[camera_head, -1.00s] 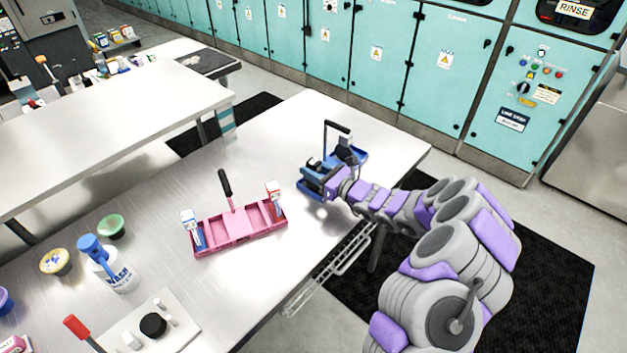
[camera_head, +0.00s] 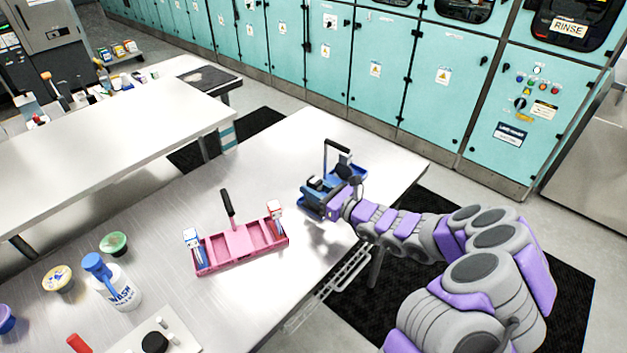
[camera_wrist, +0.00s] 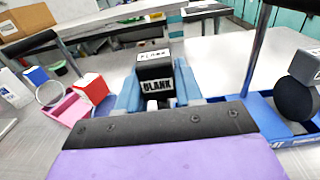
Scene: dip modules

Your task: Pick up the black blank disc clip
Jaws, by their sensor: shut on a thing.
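The black blank disc clip (camera_wrist: 156,78) shows in the wrist view with "BLANK" on its label. My gripper (camera_wrist: 155,92) is shut on it, with a blue finger on each side. In the head view my gripper (camera_head: 318,194) is at the near left end of the blue tray (camera_head: 350,176). The clip appears there as a small dark shape (camera_head: 317,184), partly hidden by the gripper. I cannot tell how far it is above the tray. A second clip with a dark round disc (camera_wrist: 298,92) is in the tray to the right.
A pink tray (camera_head: 240,245) with a dark handle and small boxes stands to the left. A white WASH bottle (camera_head: 118,290), bowls and a white board (camera_head: 165,335) are at the front left. The table between the trays is clear. Teal cabinets (camera_head: 430,90) stand behind.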

